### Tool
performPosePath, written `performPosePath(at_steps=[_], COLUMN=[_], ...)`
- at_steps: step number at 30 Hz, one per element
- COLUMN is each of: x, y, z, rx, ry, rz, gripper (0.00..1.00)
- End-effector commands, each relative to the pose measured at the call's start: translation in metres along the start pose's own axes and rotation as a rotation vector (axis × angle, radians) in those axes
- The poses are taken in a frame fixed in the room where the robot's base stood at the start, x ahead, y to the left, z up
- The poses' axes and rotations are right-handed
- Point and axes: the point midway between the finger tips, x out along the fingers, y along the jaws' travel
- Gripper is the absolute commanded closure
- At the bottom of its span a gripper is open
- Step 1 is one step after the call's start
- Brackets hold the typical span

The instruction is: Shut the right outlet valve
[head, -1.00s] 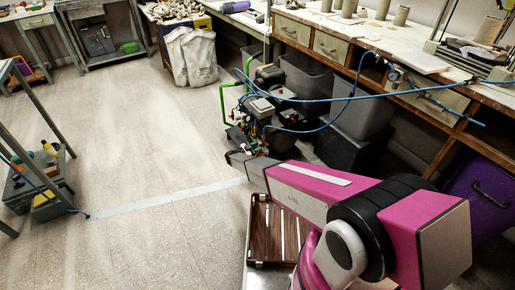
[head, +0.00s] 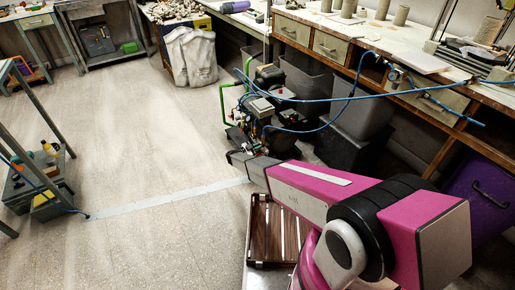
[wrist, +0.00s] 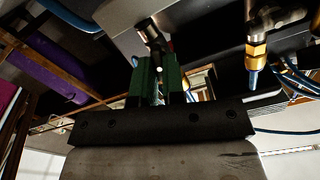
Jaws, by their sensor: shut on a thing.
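My gripper (wrist: 159,72) shows in the wrist view as two green fingers rising from a dark bar, closed on a small valve handle under a grey housing. The outlet valve (wrist: 152,33) shows as a dark stem just beyond the fingertips; the handle itself is mostly hidden between them. I cannot read its angle. A second outlet, a brass fitting (wrist: 257,49) with a blue end, hangs apart at right. In the head view the compressor unit (head: 262,106) stands on the floor beyond my pink arm, and my fingertips are too small and hidden to make out.
A blue hose (head: 330,99) runs from the unit to the workbench (head: 440,85) at right. Grey bins (head: 362,108) stand under the bench. A brown slatted crate (head: 262,262) lies beside my arm.

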Motion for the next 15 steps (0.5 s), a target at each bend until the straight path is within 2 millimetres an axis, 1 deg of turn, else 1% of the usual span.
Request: performPosePath(at_steps=[5,15], x=[-0.0006,-0.0008], y=[0.0009,0.0022], z=[0.0000,0.0003], rx=[0.114,0.428], ry=[0.001,0.001], rz=[0.001,0.001], gripper=[1.00,1.00])
